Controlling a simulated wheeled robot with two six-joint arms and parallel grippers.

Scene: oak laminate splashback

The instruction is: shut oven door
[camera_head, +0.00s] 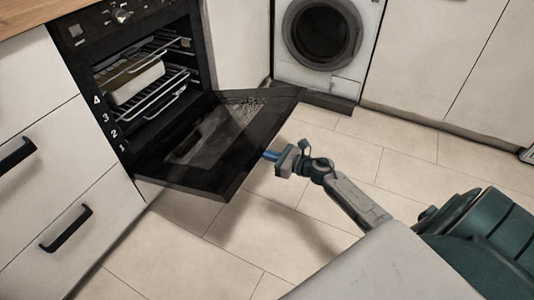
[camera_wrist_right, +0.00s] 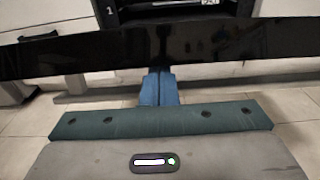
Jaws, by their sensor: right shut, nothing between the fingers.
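The oven (camera_head: 150,70) stands at the upper left in the head view, built in among white cabinets. Its black door (camera_head: 215,145) hangs down, open, reaching out over the floor. My right gripper (camera_head: 270,156) is at the right part of the door's outer edge, its blue fingers shut and empty. In the right wrist view the blue fingers (camera_wrist_right: 159,84) are together and point at the dark door edge (camera_wrist_right: 160,48), which crosses the whole picture. I cannot tell whether the fingertips touch the door. My left gripper is not in view.
Inside the oven a pale dish (camera_head: 136,80) sits on a wire rack (camera_head: 160,95). White drawers with black handles (camera_head: 66,228) are at the left. A washing machine (camera_head: 325,40) stands at the back. The tiled floor (camera_head: 200,260) in front is clear.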

